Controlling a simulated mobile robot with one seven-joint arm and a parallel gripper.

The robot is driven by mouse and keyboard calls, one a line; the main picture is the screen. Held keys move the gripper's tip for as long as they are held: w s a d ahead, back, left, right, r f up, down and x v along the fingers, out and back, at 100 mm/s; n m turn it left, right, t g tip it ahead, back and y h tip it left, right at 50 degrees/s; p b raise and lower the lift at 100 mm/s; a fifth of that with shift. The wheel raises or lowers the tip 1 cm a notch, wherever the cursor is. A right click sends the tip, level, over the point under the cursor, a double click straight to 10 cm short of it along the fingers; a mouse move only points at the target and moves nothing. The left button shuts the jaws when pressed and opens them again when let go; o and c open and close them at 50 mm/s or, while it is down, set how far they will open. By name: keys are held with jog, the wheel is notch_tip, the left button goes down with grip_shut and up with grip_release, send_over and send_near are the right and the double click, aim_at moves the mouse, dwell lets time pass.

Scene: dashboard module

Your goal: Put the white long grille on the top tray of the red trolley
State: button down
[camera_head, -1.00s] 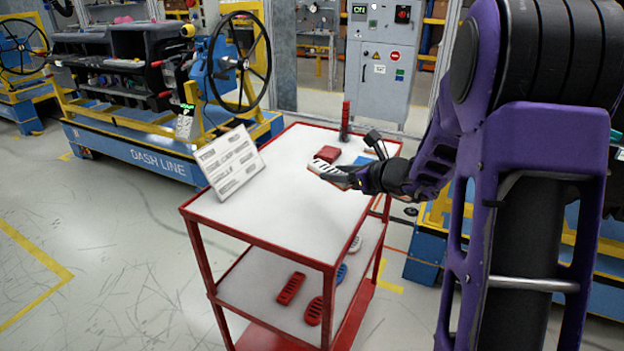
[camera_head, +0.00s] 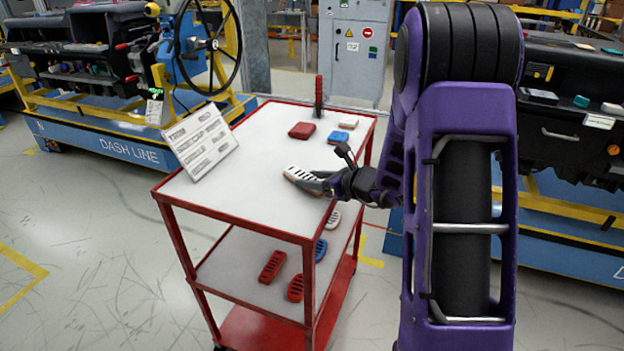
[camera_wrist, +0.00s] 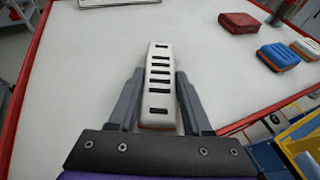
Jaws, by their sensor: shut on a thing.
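The white long grille (camera_head: 301,175) has dark slots and an orange lower edge. My gripper (camera_head: 313,181) is shut on it, with one finger along each long side. In the wrist view the grille (camera_wrist: 160,62) points away from my gripper (camera_wrist: 160,82), its far part free of the fingers. It is over the top tray (camera_head: 250,165) of the red trolley, near the right side. The pale tray (camera_wrist: 80,90) surrounds it in the wrist view. I cannot tell whether the grille touches the tray.
A red block (camera_head: 302,130), a blue block (camera_head: 338,137), a small white piece (camera_head: 348,124) and a red upright object (camera_head: 318,97) stand at the tray's far end. A sign board (camera_head: 200,141) stands at the left edge. Several grilles lie on the lower shelf. The tray's middle is clear.

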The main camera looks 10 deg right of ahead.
jog(key=shift+c, duration=1.7)
grip_release()
jog(key=shift+f, duration=0.1)
jog(key=shift+r+p, duration=0.3)
jog(key=p+v, duration=0.1)
jog(key=v, duration=1.1)
jog(key=shift+f, duration=0.15)
